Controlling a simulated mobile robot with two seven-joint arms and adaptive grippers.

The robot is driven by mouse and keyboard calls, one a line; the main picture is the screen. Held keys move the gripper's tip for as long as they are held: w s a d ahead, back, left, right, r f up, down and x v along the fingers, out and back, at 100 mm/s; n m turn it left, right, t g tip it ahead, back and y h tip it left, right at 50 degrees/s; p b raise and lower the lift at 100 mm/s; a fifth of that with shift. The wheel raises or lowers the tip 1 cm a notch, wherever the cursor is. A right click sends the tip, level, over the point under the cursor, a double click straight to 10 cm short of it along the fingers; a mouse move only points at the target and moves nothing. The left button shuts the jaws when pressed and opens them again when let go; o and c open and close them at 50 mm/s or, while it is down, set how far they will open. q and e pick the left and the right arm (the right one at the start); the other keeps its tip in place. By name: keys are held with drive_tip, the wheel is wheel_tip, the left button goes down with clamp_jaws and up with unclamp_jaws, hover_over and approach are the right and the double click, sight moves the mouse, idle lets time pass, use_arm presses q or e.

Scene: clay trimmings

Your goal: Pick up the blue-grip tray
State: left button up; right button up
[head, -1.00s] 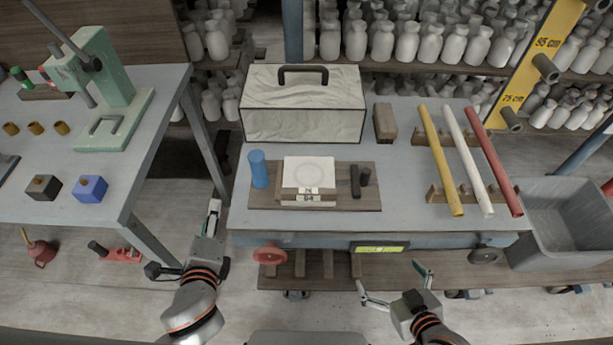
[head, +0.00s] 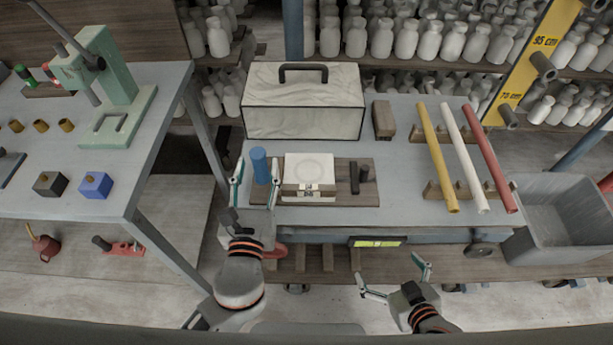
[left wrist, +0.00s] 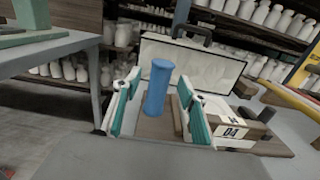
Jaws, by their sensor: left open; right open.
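The blue-grip tray (head: 364,200) is a flat brown wooden board on the grey workbench. Its upright blue grip (head: 260,165) stands at the left end. A white block (head: 309,170) with number labels sits on the tray's middle, and dark pieces (head: 355,178) stand at its right end. My left gripper (head: 256,182) is open, with one finger on each side of the blue grip as seen from the head. In the left wrist view the blue grip (left wrist: 158,88) stands upright between the open fingers. Contact cannot be told. My right gripper (head: 391,271) is open and empty in front of the bench.
A white marbled case (head: 303,108) with a dark handle stands behind the tray. Yellow, white and red rods (head: 437,160) lie on rests at right, beside a grey bin (head: 560,220). A second table (head: 60,120) with a green press stands at left.

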use_arm(q)
drive_tip(key=shift+w, duration=1.6)
use_arm(e)
drive_tip(key=shift+w+r, duration=0.15)
drive_tip(key=shift+r, duration=0.3)
use_arm(q)
drive_tip(key=shift+c, duration=0.2)
clamp_jaws()
use_arm(e)
drive_tip(key=shift+f, duration=0.2)
use_arm(q)
drive_tip(key=shift+r, duration=0.1)
